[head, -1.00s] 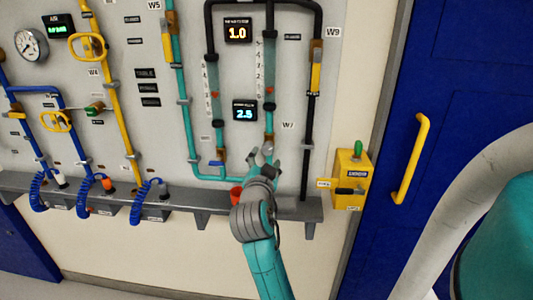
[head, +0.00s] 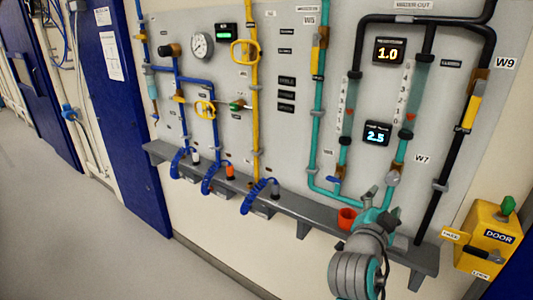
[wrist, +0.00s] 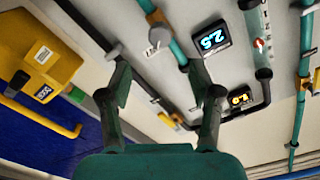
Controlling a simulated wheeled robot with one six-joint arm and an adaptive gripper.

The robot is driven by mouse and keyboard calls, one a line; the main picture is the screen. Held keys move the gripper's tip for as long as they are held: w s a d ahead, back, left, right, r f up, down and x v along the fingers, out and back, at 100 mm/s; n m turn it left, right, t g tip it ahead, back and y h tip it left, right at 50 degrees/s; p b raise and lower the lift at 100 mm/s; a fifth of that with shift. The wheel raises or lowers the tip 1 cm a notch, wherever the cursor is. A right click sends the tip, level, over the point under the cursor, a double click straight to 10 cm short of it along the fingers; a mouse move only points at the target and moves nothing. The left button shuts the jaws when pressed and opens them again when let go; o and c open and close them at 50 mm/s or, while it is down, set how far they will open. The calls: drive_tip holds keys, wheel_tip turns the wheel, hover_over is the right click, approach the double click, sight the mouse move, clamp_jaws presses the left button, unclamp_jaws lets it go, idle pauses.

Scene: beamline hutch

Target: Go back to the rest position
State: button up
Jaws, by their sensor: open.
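My gripper (head: 378,208) is in front of the lower right part of the wall panel (head: 290,55), near the grey ledge (head: 292,205). In the wrist view my gripper (wrist: 160,80) shows two spread fingers with nothing between them. Past the fingers are the lower display reading 2.5 (wrist: 213,38), the upper display (wrist: 240,97) and teal pipes. A red cup (head: 346,218) stands on the ledge just left of my gripper. I cannot tell how far the fingertips are from the panel.
A yellow door box (head: 488,240) with a green knob is at the right. Blue coiled hoses (head: 213,176) hang along the ledge. A yellow valve handle (head: 245,52) sticks out from the panel. Grey floor (head: 70,215) lies open at the left, before blue doors (head: 125,110).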

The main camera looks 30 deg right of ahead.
drive_tip(key=s+a+f+n+t+y, duration=0.3)
drive_tip(key=a+f+n+t+y, duration=0.4)
drive_tip(key=a+f+n+y, duration=0.9)
drive_tip(key=s+a+f+n+t+h, duration=0.1)
drive_tip(key=s+a+f, duration=0.4)
drive_tip(key=a, duration=0.1)
drive_tip(key=s+a+f+n+h, duration=0.1)
drive_tip(key=s+a+f, duration=0.35)
drive_tip(key=a, duration=0.25)
drive_tip(key=s+a+r+n+y, duration=0.1)
drive_tip(key=s+a, duration=0.3)
drive_tip(key=s, duration=0.9)
drive_tip(key=shift+r+n+y, duration=0.15)
drive_tip(key=shift+n+y, duration=0.25)
drive_tip(key=shift+y, duration=0.4)
